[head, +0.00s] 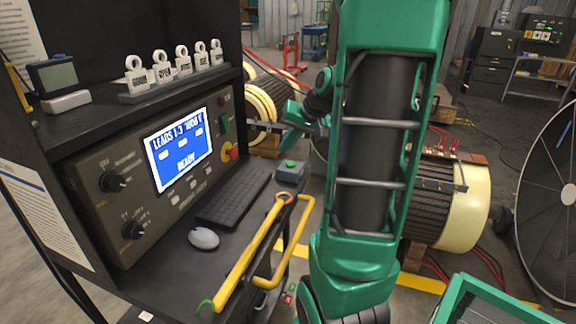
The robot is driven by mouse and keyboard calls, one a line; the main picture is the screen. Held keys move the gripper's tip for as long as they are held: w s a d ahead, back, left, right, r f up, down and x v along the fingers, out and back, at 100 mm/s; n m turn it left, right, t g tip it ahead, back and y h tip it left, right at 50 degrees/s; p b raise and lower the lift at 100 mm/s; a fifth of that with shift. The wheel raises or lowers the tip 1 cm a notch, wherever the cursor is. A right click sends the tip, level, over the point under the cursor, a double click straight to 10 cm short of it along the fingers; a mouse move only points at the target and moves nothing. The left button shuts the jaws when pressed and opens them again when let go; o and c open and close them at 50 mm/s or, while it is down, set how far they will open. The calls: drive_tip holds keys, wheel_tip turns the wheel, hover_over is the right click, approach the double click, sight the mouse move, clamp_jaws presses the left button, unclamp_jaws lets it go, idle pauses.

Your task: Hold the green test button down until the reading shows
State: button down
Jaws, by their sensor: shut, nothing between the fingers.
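The green test button (224,126) is on the right part of the tester's dark front panel, above a red knob on a yellow base. The tester's screen (180,149) is blue and white; its top line appears to read "LEADS 1-3" with a voltage, and its bottom line reads "READY". No measured value is legible. The tips appear a little apart from the button, though depth is hard to judge.
The red knob (229,153) sits close below the button. A keyboard (234,196), a mouse (204,238), a small box with a green top (289,168) and a yellow hooked bar (246,259) are on the shelf.

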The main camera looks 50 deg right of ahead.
drive_tip(key=r+t, duration=0.2)
hover_over(294, 165)
drive_tip(key=shift+w+f+m+h, duration=0.2)
drive_tip(key=shift+m+h, duration=0.1)
drive_tip(key=shift+m, duration=0.1)
drive_tip(key=shift+f, duration=4.4)
drive_tip(key=shift+f, duration=0.15)
drive_tip(key=shift+s+f, duration=0.1)
drive_tip(key=shift+f, duration=0.15)
drive_tip(key=shift+f, duration=0.35)
idle(1.9)
